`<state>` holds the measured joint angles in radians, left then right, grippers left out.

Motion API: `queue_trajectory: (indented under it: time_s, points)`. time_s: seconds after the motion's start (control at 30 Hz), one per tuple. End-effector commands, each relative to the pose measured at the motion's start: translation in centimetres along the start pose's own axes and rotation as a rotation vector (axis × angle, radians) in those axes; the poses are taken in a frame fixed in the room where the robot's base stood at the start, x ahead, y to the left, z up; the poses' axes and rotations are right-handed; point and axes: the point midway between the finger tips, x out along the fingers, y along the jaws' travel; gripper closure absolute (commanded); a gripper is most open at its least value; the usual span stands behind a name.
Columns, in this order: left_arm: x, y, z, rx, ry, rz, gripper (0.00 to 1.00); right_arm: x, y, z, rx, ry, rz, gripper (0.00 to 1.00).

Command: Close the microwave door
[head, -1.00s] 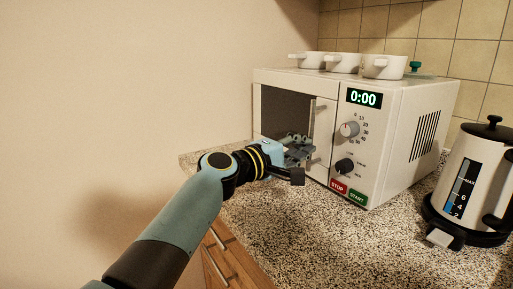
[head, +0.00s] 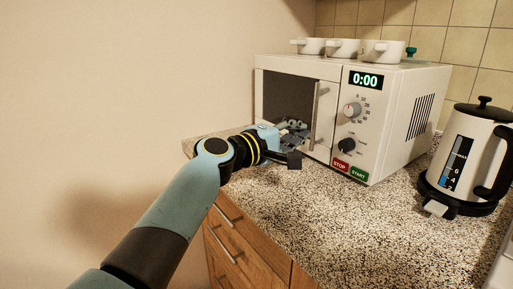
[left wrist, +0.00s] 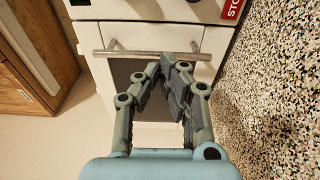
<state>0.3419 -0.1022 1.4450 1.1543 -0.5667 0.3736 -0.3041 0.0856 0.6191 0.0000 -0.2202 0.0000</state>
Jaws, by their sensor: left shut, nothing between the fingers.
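The white microwave (head: 395,125) stands on the speckled counter, its display reading 0:00. Its door (head: 288,92) has a dark window and a long metal handle (head: 319,112). The door looks flush or nearly flush with the front; I cannot tell whether it is fully shut. My left gripper (head: 300,128) is in front of the door's lower part, just left of the handle. In the left wrist view the gripper (left wrist: 181,68) has its fingertips together, empty, overlapping the handle (left wrist: 150,54). Whether they touch the door is not clear. My right gripper is out of view.
Several white pots (head: 343,47) stand on top of the microwave. A white kettle (head: 466,155) with a dark base stands to its right. Wooden drawers (head: 240,250) with metal handles are below the counter. The counter (head: 320,215) in front of the microwave is clear.

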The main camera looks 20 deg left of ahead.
Motion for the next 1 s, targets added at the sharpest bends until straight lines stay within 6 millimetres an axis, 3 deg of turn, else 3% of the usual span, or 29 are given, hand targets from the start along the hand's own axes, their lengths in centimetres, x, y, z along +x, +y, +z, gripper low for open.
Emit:
queue_trajectory:
  time_s: [0.17, 0.4, 0.67, 0.77, 0.87, 1.0]
  points:
    - [-2.6, -0.1, 0.2, 0.002, 0.002, -0.002, 1.00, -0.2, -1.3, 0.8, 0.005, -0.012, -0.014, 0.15]
    - [-6.6, -0.2, 0.5, 0.003, 0.001, -0.004, 1.00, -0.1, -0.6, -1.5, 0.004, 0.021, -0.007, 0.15]
    - [-9.6, -0.3, 0.9, 0.011, -0.002, -0.010, 1.00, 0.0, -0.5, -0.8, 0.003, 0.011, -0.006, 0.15]
    - [-11.3, -1.8, 2.1, 0.095, -0.033, -0.073, 1.00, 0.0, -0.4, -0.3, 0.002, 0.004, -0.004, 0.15]
    - [-14.8, -5.4, 4.3, 0.287, -0.107, -0.226, 1.00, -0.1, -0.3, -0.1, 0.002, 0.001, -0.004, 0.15]
    - [-22.9, -11.3, 6.9, 0.617, -0.256, -0.539, 1.00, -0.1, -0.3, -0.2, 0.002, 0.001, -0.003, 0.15]
